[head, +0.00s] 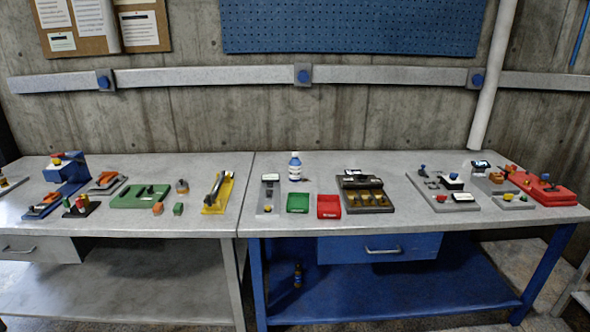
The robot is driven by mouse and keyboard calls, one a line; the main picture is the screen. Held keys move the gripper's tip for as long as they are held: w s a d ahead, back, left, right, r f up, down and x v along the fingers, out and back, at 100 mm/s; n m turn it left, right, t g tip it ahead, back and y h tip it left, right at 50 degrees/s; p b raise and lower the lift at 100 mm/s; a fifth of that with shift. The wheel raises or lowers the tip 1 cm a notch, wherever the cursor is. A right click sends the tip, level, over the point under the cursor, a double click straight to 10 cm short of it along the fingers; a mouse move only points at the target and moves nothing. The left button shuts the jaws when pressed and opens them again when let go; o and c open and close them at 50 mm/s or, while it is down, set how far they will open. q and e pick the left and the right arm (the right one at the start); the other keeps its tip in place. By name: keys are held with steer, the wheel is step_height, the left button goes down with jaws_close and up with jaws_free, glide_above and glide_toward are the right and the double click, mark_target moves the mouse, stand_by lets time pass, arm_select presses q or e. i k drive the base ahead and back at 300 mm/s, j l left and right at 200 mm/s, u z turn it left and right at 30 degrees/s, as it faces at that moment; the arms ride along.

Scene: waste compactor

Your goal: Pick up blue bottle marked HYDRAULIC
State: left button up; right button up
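A small bottle (295,168) with a blue-and-white body stands upright on the right workbench, towards its back left. Its label is too small to read. A second, dark bottle (298,275) stands on the blue lower shelf (385,290) under the same bench; its marking cannot be read either. I cannot tell from the lettering which one is marked HYDRAULIC. Neither of my grippers shows in the head view.
Green (298,203) and red (329,206) trays lie in front of the upper bottle. A grey panel (269,193) lies left of it, a dark device (364,193) right. The left bench (120,222) holds several devices. A drawer (380,249) sits above the shelf.

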mark_target(295, 165)
steer(key=i+l+z, duration=0.1)
steer(key=i+l, duration=0.15)
steer(key=i, duration=0.15)
steer(key=i+l, duration=0.2)
steer(key=i, duration=0.25)
steer(key=i+l+z, duration=0.15)
steer(key=i, duration=0.25)
